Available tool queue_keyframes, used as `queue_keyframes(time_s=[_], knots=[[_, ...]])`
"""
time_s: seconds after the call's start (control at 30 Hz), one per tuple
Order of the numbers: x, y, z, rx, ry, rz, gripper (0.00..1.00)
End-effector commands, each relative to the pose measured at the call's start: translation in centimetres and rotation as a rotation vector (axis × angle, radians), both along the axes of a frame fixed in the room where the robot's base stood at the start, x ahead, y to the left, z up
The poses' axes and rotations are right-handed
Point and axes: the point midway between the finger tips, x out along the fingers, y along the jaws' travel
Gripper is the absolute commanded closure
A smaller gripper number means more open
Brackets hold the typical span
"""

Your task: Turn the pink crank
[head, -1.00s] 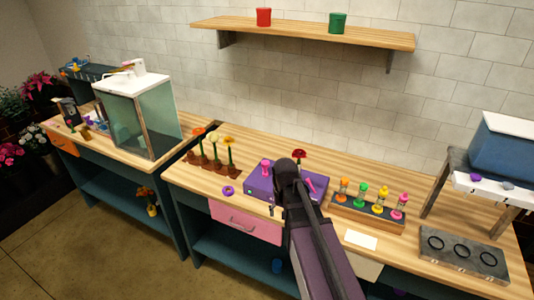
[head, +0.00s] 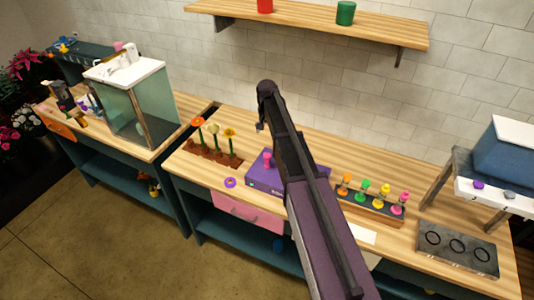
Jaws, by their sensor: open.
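A purple box (head: 264,178) stands on the middle bench, with a pink upright piece (head: 267,158) on its left part. I cannot tell whether this piece is the pink crank. My gripper (head: 260,127) is small in the head view, at the end of my raised arm. It appears above and a little left of the pink piece, apart from it, and is open with nothing seen in it.
Orange, white and yellow flowers stand in a soil bed (head: 208,152) left of the box. A purple ring (head: 230,183) lies in front. A wooden rack (head: 370,211) of coloured-topped vials and a grey block with round holes (head: 457,248) are to the right. A glass tank (head: 150,108) stands left.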

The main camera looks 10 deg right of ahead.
Motion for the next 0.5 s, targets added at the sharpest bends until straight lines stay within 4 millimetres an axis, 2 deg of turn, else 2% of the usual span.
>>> queue_keyframes(time_s=[0.27, 0.5], knots=[[0.0, 0.0, -0.2, 0.000, 0.000, 0.001, 0.12], [0.0, 0.0, -1.3, 0.000, 0.000, 0.001, 0.12]])
